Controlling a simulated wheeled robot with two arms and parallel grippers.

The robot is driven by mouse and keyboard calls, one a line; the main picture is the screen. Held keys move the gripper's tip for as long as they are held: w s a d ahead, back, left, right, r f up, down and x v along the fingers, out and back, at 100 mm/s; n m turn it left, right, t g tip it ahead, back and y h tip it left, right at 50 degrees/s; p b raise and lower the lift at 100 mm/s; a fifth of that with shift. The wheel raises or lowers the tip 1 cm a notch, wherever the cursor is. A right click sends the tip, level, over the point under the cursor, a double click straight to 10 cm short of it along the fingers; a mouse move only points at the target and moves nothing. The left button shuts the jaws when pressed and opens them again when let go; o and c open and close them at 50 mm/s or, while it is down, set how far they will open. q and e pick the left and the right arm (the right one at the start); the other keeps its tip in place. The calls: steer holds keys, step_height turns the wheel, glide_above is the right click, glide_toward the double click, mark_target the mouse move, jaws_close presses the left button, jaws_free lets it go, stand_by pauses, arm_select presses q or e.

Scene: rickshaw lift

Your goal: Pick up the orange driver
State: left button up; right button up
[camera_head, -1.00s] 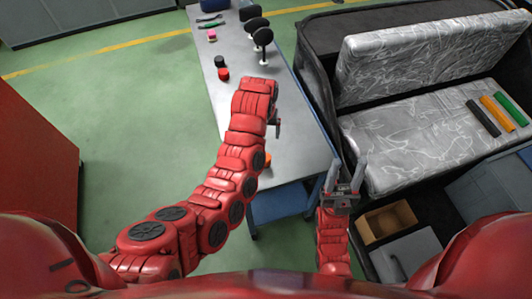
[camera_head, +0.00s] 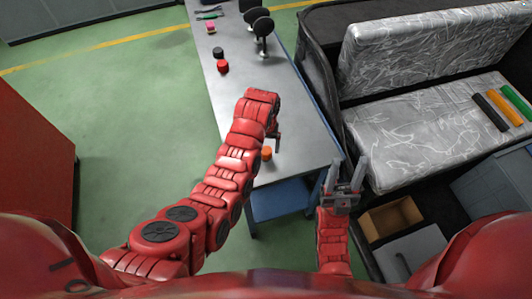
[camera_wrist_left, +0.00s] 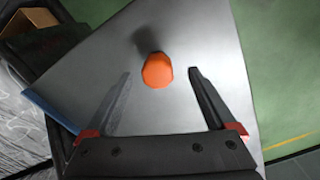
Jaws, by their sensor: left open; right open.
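A small orange piece (camera_head: 267,153), which looks like the orange driver, is on the grey table beside my left arm. It also shows in the left wrist view (camera_wrist_left: 158,70), with a dark shadow next to it. My left gripper (camera_head: 277,141) points down above the table close to the orange piece. In the left wrist view the gripper (camera_wrist_left: 160,85) is open and empty, its fingers either side of the line to the orange piece. My right gripper (camera_head: 345,178) is open and empty by the table's right edge.
The table (camera_head: 300,150) also bears a red piece (camera_head: 222,66), a black piece (camera_head: 218,53) and black stands (camera_head: 263,30). A wrapped seat (camera_head: 420,140) at right carries black, orange (camera_head: 504,107) and green strips. A cardboard box (camera_head: 390,218) lies below.

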mark_target(266, 150)
arm_select(q)
steer(key=shift+f+p, duration=0.55)
steer(key=shift+p, duration=0.1)
steer(key=shift+w+d+f+p, duration=0.1)
steer(key=shift+f+p, duration=0.15)
steer(key=shift+f, duration=0.1)
steer(key=shift+w+d+f+p, duration=0.1)
steer(key=shift+f+p, duration=0.1)
steer(key=shift+f, duration=1.4)
jaws_close()
